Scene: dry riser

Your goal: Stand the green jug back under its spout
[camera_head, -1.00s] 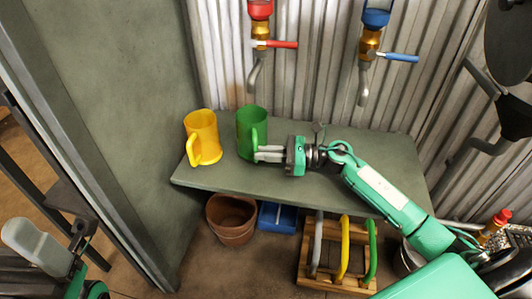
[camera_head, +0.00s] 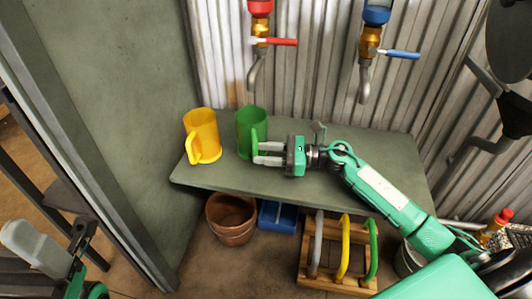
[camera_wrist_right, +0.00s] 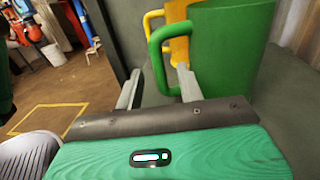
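The green jug (camera_head: 246,122) stands upright on the grey shelf (camera_head: 330,190), below the spout (camera_head: 253,76) of the red-handled tap in the head view. I cannot tell how exactly it lines up. My right gripper (camera_head: 262,154) is open at the jug's right front, its fingers pointing at the handle. In the right wrist view the green jug (camera_wrist_right: 225,45) is close, and its handle (camera_wrist_right: 153,50) reaches toward the gap between the spread fingers (camera_wrist_right: 157,88). My left gripper (camera_head: 50,248) is at the lower left, away from the shelf; its opening is unclear.
A yellow jug (camera_head: 204,130) stands just left of the green one. A blue-handled tap (camera_head: 372,45) hangs to the right. A wall panel (camera_head: 120,110) bounds the shelf's left side. Pots (camera_head: 231,218) and a wooden rack (camera_head: 330,280) sit below. The shelf's right part is partly under my arm.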

